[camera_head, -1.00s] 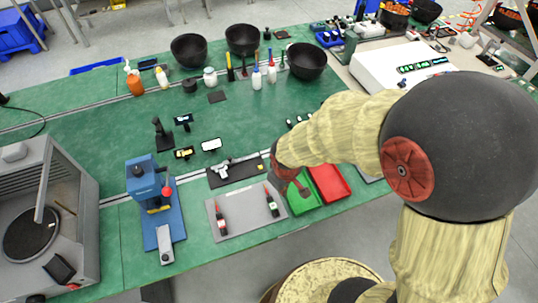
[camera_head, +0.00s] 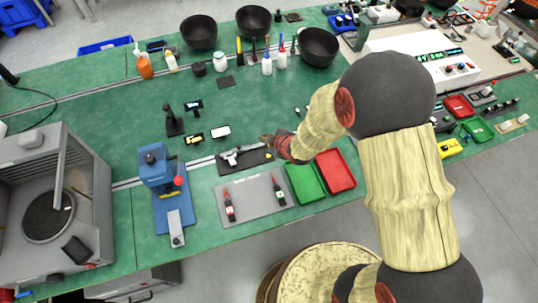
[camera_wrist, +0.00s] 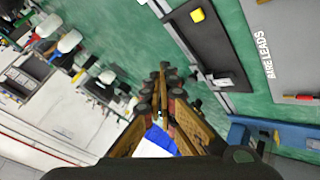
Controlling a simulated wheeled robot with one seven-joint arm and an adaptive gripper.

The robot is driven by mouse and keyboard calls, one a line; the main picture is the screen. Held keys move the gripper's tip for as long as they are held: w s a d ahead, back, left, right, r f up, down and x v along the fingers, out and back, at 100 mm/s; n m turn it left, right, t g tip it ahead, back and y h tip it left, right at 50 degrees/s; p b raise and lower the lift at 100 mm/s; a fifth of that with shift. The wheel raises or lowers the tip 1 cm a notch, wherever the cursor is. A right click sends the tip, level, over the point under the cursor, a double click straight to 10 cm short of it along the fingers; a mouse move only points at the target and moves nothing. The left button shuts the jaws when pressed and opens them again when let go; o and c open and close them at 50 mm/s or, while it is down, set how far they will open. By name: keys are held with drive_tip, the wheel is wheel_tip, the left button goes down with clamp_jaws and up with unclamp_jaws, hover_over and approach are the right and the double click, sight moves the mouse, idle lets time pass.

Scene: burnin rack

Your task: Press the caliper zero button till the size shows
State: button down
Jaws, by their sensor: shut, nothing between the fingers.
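A silver caliper-like tool (camera_head: 232,157) lies on a dark mat (camera_head: 255,163) near the front of the green bench. Its button and display are too small to make out. My gripper (camera_head: 268,140) is just above the right end of this mat, right of the tool, and looks apart from it. In the wrist view my gripper (camera_wrist: 163,72) is shut with its fingertips together and nothing held.
A blue press (camera_head: 160,170) stands left. Small display units (camera_head: 220,132) lie behind the dark mat.

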sight(267, 156)
drive_tip(key=shift+f, duration=0.1)
wheel_tip(267, 156, down, 9)
drive_tip(key=b, duration=0.6)
idle(1.6)
drive_tip(key=shift+f+b, duration=0.25)
drive_tip(key=shift+b, duration=0.35)
drive_tip(key=shift+f+b, duration=0.4)
drive_tip(key=shift+f, duration=0.05)
idle(0.3)
drive_tip(key=shift+r, duration=0.1)
drive_tip(key=shift+r+p, duration=0.5)
drive_tip(key=shift+r, duration=0.3)
drive_tip(key=shift+r, duration=0.1)
